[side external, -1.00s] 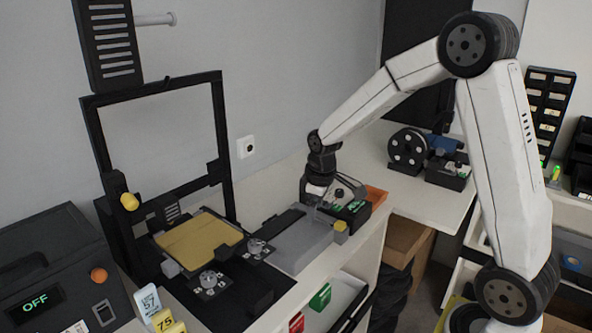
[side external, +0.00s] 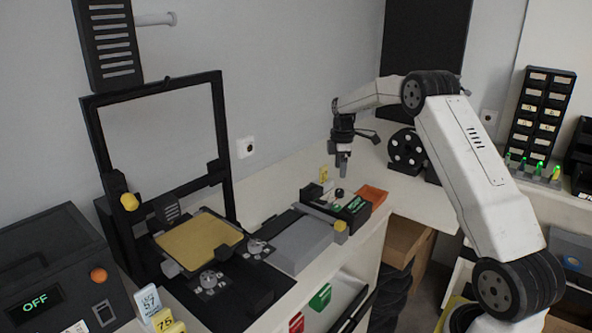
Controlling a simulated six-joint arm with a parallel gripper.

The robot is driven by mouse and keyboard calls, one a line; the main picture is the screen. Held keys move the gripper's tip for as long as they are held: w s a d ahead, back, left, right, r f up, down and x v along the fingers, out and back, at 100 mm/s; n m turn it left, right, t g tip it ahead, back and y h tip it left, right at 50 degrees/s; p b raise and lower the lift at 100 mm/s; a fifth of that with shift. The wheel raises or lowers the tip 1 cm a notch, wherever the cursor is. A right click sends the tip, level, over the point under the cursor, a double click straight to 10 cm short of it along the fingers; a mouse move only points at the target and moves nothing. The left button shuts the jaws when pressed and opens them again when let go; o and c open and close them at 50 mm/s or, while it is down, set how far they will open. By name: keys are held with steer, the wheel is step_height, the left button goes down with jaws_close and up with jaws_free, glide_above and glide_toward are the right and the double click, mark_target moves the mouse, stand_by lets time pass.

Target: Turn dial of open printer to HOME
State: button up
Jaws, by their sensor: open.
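The open-frame printer (side external: 222,118) stands at the left with a yellow bed (side external: 198,243) low inside its black frame. Two small grey dials sit in front of the bed: a nearer dial (side external: 211,280) and a farther dial (side external: 256,246). Their markings are too small to read, so I cannot tell where either points. My gripper (side external: 342,172) hangs pointing down, to the right of and behind the printer, above the bench and apart from both dials. It holds nothing that I can see.
A low grey unit (side external: 301,246) and a black tray with green parts (side external: 346,208) lie between my gripper and the printer. A black box with an OFF display (side external: 45,299) and number tags (side external: 150,301) stand front left. An orange bin (side external: 373,195) is at the right.

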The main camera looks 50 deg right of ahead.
mark_target(339, 190)
steer(key=shift+d+f, duration=0.1)
steer(key=shift+f, duration=0.05)
steer(key=shift+f, duration=3.75)
jaws_close()
